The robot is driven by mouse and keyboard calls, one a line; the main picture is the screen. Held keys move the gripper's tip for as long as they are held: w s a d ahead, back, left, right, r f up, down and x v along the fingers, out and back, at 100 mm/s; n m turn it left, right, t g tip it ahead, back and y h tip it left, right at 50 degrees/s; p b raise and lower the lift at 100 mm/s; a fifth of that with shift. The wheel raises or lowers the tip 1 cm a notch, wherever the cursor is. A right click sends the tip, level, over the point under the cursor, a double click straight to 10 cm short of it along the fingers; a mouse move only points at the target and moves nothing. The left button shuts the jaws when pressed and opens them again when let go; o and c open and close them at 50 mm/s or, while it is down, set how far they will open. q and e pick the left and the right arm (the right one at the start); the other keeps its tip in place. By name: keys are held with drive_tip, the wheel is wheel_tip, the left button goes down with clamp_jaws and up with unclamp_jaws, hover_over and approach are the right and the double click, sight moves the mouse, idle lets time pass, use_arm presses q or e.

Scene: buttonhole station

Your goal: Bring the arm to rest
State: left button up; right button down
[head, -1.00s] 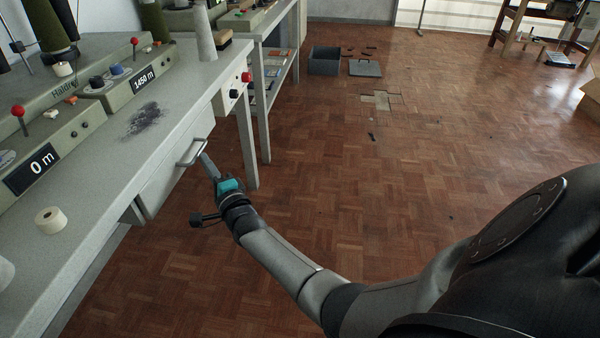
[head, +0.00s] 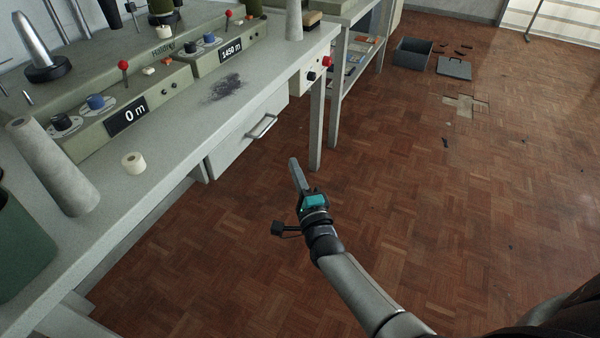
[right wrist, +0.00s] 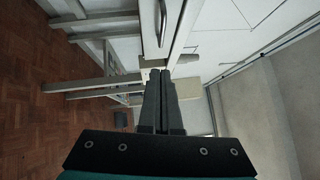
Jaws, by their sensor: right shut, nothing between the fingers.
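My right gripper (head: 294,162) is over the floor in front of the workbench, with its fingers pointing up and away in the head view. The fingers are shut together with nothing between them, as the right wrist view (right wrist: 163,130) also shows. The drawer (head: 238,145) under the benchtop has a metal bar handle (head: 263,127). The gripper is apart from the handle, to its right and lower in the head view. The handle also shows in the right wrist view (right wrist: 161,18), beyond the fingertips. My left gripper does not show.
The benchtop (head: 185,135) bears a small tape roll (head: 133,163), a grey cone (head: 55,165), a dark dust patch (head: 222,88) and a meter unit (head: 128,115). A green bin (head: 20,245) stands at the left. The parquet floor (head: 440,200) is open to the right, with a grey crate (head: 412,53) farther back.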

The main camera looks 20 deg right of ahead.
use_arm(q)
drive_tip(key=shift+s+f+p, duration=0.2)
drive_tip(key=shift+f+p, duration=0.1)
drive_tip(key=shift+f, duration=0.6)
use_arm(e)
drive_tip(key=shift+s+a+f, duration=0.1)
drive_tip(key=shift+s+f, duration=0.1)
drive_tip(key=shift+s, duration=1.1)
